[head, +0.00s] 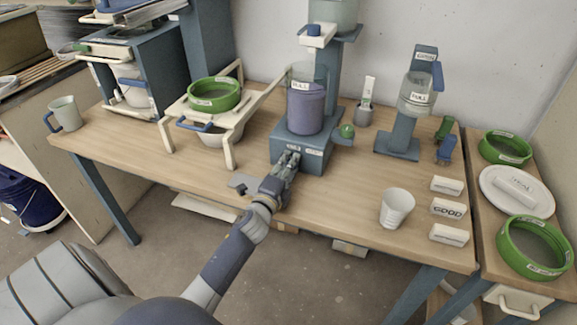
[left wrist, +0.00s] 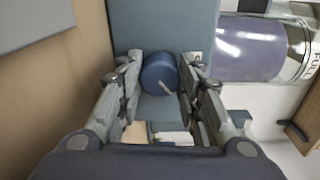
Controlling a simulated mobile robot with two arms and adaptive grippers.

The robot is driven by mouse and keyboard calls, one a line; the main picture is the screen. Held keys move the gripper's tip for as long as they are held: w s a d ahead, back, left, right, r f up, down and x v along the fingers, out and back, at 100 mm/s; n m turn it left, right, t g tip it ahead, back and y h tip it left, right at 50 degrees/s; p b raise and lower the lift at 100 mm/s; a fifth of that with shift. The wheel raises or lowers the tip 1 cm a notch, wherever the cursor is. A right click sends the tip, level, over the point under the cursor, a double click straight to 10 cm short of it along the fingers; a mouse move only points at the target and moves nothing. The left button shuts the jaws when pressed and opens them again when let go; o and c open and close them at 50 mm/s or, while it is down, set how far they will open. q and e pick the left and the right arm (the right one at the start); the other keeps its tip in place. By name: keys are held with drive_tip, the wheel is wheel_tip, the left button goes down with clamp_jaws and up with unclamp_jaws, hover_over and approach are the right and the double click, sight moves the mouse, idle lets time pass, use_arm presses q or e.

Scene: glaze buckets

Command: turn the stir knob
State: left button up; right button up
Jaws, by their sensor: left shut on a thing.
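The stir unit is a blue-grey machine (head: 314,162) near the middle of the table, with a purple-filled clear container (head: 306,105) labelled FULL on it. My left gripper (head: 289,158) reaches the front face of its base. In the left wrist view the stir knob (left wrist: 160,73) is a round dark blue dial with a pale pointer line, tilted to the lower right. It sits between the two fingers of my left gripper (left wrist: 158,88), which is shut on it. In the head view my fingers hide the knob. My right gripper is in neither view.
A green ball-shaped handle (head: 347,131) sticks out right of the unit. A white cup (head: 396,208) and several small white blocks stand to the right. A white rack (head: 228,130) with a green-rimmed sieve (head: 214,95) stands left.

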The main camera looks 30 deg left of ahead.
use_arm(q)
drive_tip(key=shift+a+r, duration=0.1)
drive_tip(key=o, duration=1.1)
drive_tip(key=shift+c, duration=0.2)
drive_tip(key=shift+s, duration=0.25)
drive_tip(key=v, duration=1.1)
drive_tip(key=shift+s, duration=0.2)
